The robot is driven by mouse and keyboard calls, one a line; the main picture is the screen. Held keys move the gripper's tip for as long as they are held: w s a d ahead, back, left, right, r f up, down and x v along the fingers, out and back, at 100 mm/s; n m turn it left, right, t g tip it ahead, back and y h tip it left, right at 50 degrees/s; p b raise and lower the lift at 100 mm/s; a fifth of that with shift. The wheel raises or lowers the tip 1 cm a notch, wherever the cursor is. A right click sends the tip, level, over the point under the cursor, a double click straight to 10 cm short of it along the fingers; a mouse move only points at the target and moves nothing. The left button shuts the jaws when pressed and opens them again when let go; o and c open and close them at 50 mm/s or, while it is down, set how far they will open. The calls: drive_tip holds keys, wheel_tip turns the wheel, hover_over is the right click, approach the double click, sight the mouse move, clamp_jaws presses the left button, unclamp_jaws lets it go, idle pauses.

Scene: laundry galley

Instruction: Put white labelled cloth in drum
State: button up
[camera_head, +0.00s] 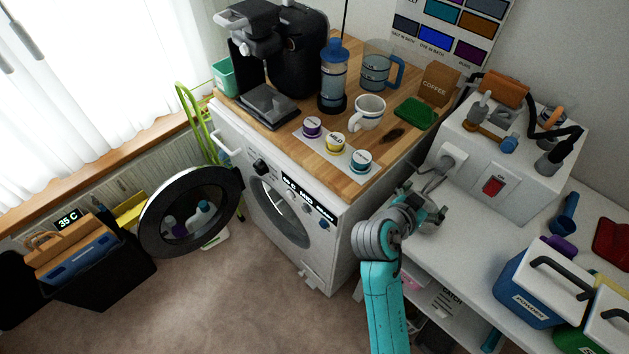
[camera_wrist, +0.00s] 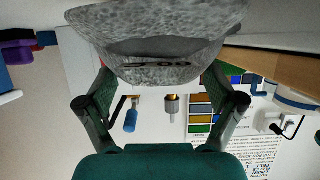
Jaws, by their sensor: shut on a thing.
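My gripper (camera_head: 425,208) is in front of the grey box, right of the washing machine (camera_head: 262,165). In the wrist view, my gripper (camera_wrist: 165,88) is shut on a pale grey-white speckled cloth (camera_wrist: 165,30), which bulges between and beyond the fingers. Dark marks show along its fold, but I cannot read a label. In the head view the cloth is hard to make out at the gripper. The machine's round door (camera_head: 153,222) is swung open to the left. The drum (camera_head: 281,213) shows through the front opening, and its inside is mostly hidden.
The wooden top (camera_head: 290,122) carries a coffee machine (camera_head: 297,50), a blue press (camera_head: 333,75) and a white mug (camera_head: 367,113). A grey box (camera_head: 527,165) with a red switch stands right. A black crate (camera_head: 105,278) sits left. Floor before the machine is clear.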

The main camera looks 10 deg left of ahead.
drive_tip(key=shift+r, duration=1.6)
